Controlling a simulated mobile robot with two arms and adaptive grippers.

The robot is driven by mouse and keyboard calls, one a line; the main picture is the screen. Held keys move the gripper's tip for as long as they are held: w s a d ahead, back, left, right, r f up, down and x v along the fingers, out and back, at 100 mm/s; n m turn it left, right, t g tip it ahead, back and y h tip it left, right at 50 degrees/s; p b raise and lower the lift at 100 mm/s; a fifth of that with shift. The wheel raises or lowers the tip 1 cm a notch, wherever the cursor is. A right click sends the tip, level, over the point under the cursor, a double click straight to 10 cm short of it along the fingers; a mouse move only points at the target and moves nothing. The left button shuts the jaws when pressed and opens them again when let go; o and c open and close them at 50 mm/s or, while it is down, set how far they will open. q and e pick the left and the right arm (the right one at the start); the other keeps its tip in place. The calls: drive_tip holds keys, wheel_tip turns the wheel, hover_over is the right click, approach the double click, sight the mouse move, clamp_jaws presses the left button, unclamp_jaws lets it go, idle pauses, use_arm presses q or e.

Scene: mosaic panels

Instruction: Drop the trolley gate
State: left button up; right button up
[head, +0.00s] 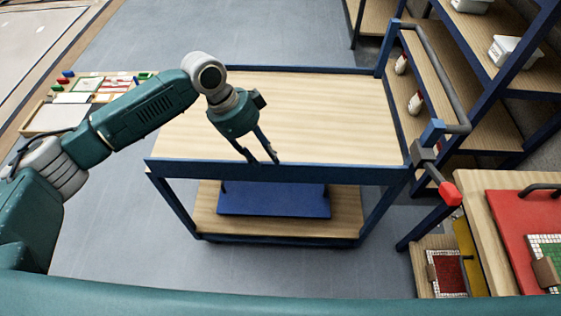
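The trolley has a blue frame, a pale wooden top (330,115) and a wooden lower shelf (345,222). A blue rail (340,172) runs along its near top edge. I cannot tell for sure which part is the gate. A grey block with a red-tipped lever (449,193) sits at the near right corner, below the push handle (430,65). My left gripper (263,160) points down at the near edge, its fingers apart with nothing visible between them. Its tips overlap the near rail in view; contact cannot be told. My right gripper is not in view.
A blue panel (275,200) shows at the lower shelf. Blue-framed shelving (500,80) with white bins and bottles stands at the right. A wooden bench with a red panel (510,210) is at the lower right. A tray table (65,117) lies left, behind my arm.

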sight(280, 175)
use_arm(q)
drive_tip(key=shift+s+d+f, duration=0.15)
drive_tip(key=shift+d+f, duration=0.05)
drive_tip(key=shift+f, duration=0.05)
drive_tip(key=x, duration=0.4)
drive_tip(key=shift+s+d+f+p, duration=0.15)
drive_tip(key=shift+s+p, duration=0.05)
drive_tip(key=shift+p, duration=0.2)
drive_tip(key=x, duration=0.4)
drive_tip(key=shift+w, duration=0.1)
drive_tip(key=shift+d+f, duration=0.25)
drive_tip(key=shift+f, duration=0.45)
clamp_jaws()
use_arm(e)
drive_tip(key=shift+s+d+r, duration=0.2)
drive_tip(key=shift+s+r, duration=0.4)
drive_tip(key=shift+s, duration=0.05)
